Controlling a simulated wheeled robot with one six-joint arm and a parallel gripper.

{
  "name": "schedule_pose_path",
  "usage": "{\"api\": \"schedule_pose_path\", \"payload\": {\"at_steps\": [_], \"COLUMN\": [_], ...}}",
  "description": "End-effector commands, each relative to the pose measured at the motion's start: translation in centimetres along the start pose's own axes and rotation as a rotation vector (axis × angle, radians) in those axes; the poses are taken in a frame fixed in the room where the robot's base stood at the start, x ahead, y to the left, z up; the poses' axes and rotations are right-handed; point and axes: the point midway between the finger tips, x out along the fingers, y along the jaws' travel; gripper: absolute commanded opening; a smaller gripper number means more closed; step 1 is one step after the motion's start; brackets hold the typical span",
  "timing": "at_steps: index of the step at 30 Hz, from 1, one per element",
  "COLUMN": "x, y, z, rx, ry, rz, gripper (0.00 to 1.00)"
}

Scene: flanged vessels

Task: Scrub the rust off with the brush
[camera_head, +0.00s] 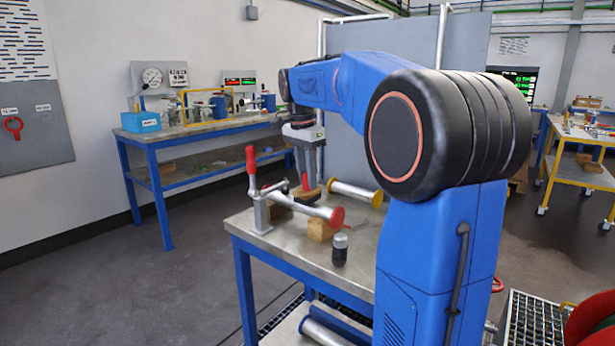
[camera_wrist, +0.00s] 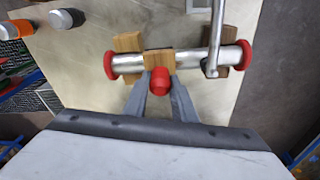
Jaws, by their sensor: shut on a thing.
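A silver pipe (camera_head: 302,208) with red end flanges lies on wooden blocks (camera_head: 320,230) on the workbench. It also shows in the wrist view (camera_wrist: 197,60), crossing the upper middle. A toggle clamp (camera_head: 262,210) with a red handle stands at the pipe's left end in the head view. My gripper (camera_head: 308,182) points down behind the pipe there, shut on the brush. The brush has a red grip (camera_wrist: 162,77) between the fingers and a wooden block (camera_wrist: 159,61). The block overlaps the pipe's middle in the wrist view; I cannot tell whether it touches.
A second pipe (camera_head: 355,191) with yellow ends lies behind on the bench (camera_head: 244,220). A dark silver-topped cylinder (camera_head: 340,250) stands at the front. A blue-legged bench (camera_head: 190,128) with gauges and a blue box is at the back. Floor is free at left.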

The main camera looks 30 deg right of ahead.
Motion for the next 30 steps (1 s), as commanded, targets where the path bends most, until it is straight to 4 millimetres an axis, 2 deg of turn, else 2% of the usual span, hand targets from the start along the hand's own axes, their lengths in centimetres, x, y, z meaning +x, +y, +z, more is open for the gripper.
{"api": "schedule_pose_path", "payload": {"at_steps": [11,30], "x": [0.2,0.1], "y": [-0.2,-2.6], "z": [0.1,0.7], "rx": [0.0,-0.001], "ry": [0.0,0.0], "rz": [0.0,0.0], "gripper": [0.06,0.06]}}
